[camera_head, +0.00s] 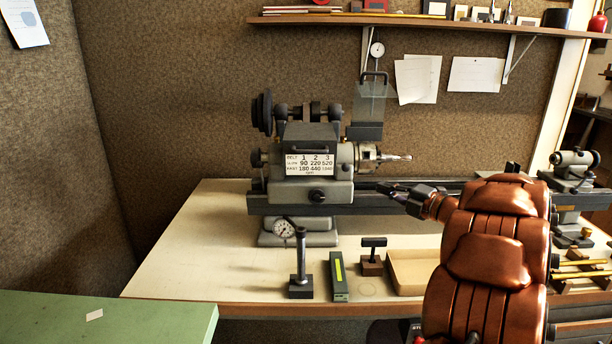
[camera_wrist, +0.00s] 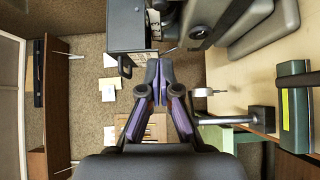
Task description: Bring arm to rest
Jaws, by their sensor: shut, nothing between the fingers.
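My copper-coloured arm (camera_head: 490,250) reaches in from the lower right of the head view. My gripper (camera_head: 383,187) is dark and points left, in front of the lathe bed and just right of the lathe headstock (camera_head: 318,190) in the picture. In the wrist view the two fingers of my gripper (camera_wrist: 159,72) meet at their tips, with nothing between them. Whether the gripper touches the lathe cannot be told, but no contact shows.
A dial indicator stand (camera_head: 301,265), a green box with a yellow strip (camera_head: 340,278), a small hammer-like tool on a block (camera_head: 372,258) and a shallow tray (camera_head: 412,272) stand along the bench front. A green table (camera_head: 130,320) is at lower left. A shelf (camera_head: 430,20) hangs above.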

